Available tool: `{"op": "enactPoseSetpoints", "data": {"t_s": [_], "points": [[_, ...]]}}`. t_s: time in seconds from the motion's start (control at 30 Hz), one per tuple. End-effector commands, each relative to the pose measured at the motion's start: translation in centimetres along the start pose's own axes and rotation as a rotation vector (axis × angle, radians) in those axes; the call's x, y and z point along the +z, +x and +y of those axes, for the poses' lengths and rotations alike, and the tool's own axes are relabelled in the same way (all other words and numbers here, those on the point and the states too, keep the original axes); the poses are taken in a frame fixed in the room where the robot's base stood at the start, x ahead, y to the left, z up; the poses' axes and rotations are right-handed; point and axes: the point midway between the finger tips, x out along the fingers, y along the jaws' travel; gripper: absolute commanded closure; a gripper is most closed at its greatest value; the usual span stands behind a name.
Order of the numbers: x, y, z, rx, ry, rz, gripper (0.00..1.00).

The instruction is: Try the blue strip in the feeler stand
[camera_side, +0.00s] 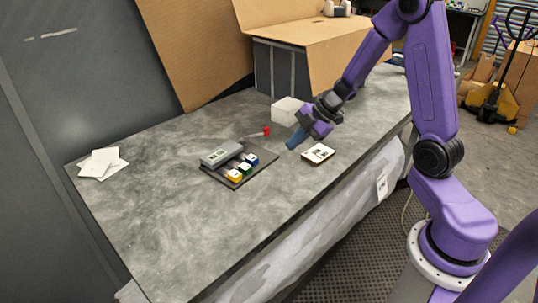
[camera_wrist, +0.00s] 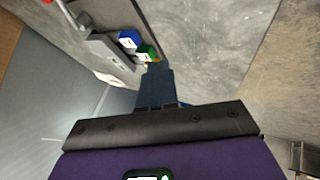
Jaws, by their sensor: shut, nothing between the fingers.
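The feeler stand appears to be a grey block (camera_side: 221,153) on a dark base plate, left of centre on the bench; it also shows in the wrist view (camera_wrist: 108,48). Along its front sit three coloured blocks: blue (camera_side: 251,159), green (camera_side: 244,168) and yellow (camera_side: 233,176). In the wrist view the blue block (camera_wrist: 129,40) and green block (camera_wrist: 146,53) show clearly, and my fingertips partly hide the yellow. Whether a strip extends from the blue block is too small to tell. My gripper (camera_side: 292,145) is shut and empty, above the bench right of the stand.
A red-ended thin piece (camera_side: 266,131) lies behind the stand. A small pale square plate with dark marks (camera_side: 318,153) lies below and right of my gripper. A white box (camera_side: 286,110) stands behind it. Papers (camera_side: 100,163) lie at far left. The bench front left is clear.

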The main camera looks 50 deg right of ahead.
Motion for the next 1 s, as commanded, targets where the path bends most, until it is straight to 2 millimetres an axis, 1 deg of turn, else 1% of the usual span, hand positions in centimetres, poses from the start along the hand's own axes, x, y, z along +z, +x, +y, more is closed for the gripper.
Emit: {"op": "enactPoseSetpoints", "data": {"t_s": [0.17,0.67,0.7,0.83,1.0], "points": [[0.0,2.0,-0.1,-0.005,0.001,0.001,1.00],[0.0,9.5,-0.1,-0.005,-0.001,0.000,1.00],[0.0,9.9,0.1,-0.002,-0.002,0.000,1.00],[-0.1,10.6,1.9,0.002,-0.005,0.000,1.00],[0.0,11.2,3.1,0.000,-0.003,-0.001,1.00]]}}
